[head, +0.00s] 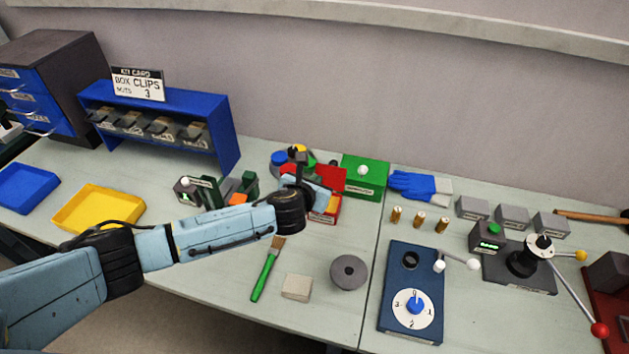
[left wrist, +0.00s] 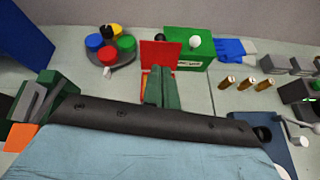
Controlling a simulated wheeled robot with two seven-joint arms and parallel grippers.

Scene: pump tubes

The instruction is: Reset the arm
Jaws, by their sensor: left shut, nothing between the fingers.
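My left arm reaches in from the left in the head view. My left gripper (head: 318,194) is over the middle of the bench, in front of the open red box (head: 322,174). In the left wrist view two dark green upright fingers (left wrist: 160,84) stand close together in front of the red box (left wrist: 157,50). The gripper is shut and holds nothing visible. The arm covers part of the red box. My right arm and gripper are not in view.
A green box (head: 366,178), blue gloves (head: 413,185) and several brass cylinders (head: 419,220) lie right of the gripper. A blue dial panel (head: 411,285) is nearer. Left stand a blue clip rack (head: 190,98) and yellow tray (head: 98,209). A brush (head: 264,277) lies in front.

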